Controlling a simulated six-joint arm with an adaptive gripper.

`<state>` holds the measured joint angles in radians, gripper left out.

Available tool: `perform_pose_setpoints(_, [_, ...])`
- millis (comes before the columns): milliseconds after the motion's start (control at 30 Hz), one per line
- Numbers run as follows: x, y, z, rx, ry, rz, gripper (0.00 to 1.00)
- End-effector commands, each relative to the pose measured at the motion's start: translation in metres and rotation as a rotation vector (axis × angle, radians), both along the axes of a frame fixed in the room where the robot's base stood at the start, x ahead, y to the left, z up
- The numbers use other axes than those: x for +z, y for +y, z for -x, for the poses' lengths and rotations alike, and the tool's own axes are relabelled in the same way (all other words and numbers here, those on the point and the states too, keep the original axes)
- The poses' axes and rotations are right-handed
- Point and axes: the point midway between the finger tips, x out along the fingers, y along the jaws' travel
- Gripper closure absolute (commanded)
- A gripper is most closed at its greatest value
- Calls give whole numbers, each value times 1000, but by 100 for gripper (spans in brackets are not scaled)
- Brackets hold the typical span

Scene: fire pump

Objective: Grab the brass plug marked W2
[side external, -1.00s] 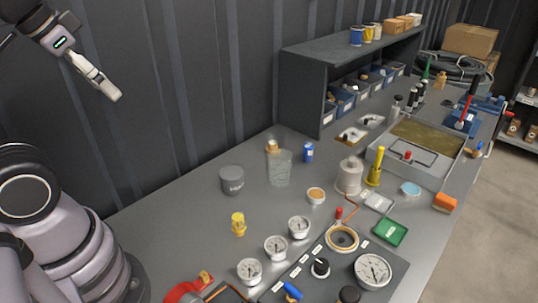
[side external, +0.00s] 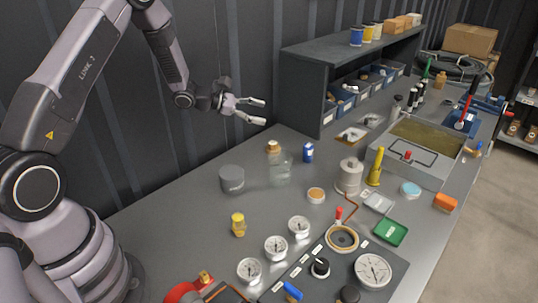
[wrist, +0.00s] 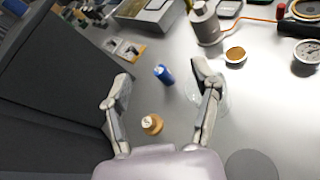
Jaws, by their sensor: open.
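My gripper (side external: 264,112) is open and empty, above the bench's back edge by the wall. In the wrist view its fingers (wrist: 161,74) are spread wide. A tan-brown plug-like piece with a pale top (side external: 273,147) stands at the back of the bench, below and to the right of my gripper; it also shows between the fingers in the wrist view (wrist: 151,124). A yellow brass fitting (side external: 238,224) stands farther forward. I cannot read a W2 mark on either, so I cannot tell which is the named plug.
Gauges (side external: 276,247) crowd the front. A shelf unit (side external: 305,95) rises behind right.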

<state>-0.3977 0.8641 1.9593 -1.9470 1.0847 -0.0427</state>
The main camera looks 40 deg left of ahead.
Motion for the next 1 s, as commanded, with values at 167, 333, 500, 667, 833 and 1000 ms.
perform_pose_setpoints(167, [-100, 66, -12, 348, 107, 154, 38])
perform_pose_setpoints(333, [-144, 95, -7, 506, 147, 206, 38])
perform_pose_setpoints(500, [-157, 94, -23, 527, 151, 212, 38])
perform_pose_setpoints(667, [-169, 86, -53, 525, 149, 211, 38])
perform_pose_setpoints(833, [-179, 81, -77, 526, 150, 212, 38])
perform_pose_setpoints(1000, [-182, 78, -87, 526, 151, 212, 38])
